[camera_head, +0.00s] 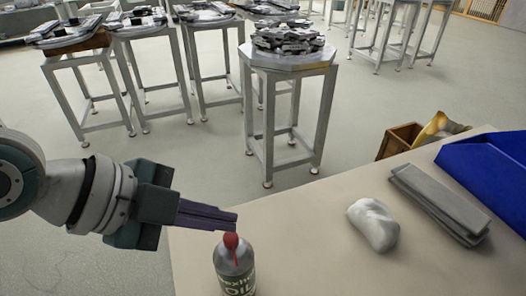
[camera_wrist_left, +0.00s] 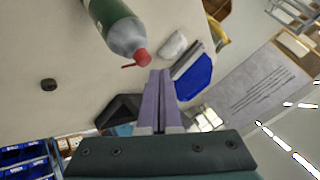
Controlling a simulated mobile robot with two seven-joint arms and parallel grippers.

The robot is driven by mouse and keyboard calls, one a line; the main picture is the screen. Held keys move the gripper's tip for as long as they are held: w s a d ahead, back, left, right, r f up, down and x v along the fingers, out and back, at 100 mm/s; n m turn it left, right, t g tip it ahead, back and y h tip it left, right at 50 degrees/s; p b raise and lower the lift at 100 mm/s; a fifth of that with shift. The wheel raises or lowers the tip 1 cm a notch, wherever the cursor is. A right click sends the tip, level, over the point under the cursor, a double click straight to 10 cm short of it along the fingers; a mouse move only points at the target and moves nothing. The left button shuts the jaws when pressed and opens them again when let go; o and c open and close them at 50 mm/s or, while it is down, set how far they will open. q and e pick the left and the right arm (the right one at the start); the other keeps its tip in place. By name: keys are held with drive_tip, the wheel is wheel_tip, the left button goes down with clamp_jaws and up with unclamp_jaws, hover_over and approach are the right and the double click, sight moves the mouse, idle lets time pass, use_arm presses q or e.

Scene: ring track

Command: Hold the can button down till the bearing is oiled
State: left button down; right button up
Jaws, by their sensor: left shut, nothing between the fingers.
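The oil can (camera_head: 234,270), grey with a green label and a red top (camera_head: 231,241), stands upright at the near edge of the table. It also shows in the left wrist view (camera_wrist_left: 122,32), with the red top (camera_wrist_left: 140,57) pointing toward the fingers. My left gripper (camera_head: 234,219) is shut and empty, its fingers close by the red top, just above it in the head view. I cannot tell whether they touch. A small dark round piece (camera_wrist_left: 48,84) lies on the table in the left wrist view; I cannot tell if it is the bearing. My right gripper is out of view.
On the table (camera_head: 310,255) are a white lump (camera_head: 373,224), a grey flat bar (camera_head: 440,203) and a blue bin (camera_head: 492,168). A brown box (camera_head: 400,141) stands beyond the edge. A stand (camera_head: 286,62) bearing grey parts is behind, with several similar stands further back.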

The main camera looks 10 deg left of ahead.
use_arm(q)
wheel_tip(320, 180, up, 5)
drive_tip(key=p, duration=0.4)
drive_tip(key=shift+p, duration=0.3)
idle(0.3)
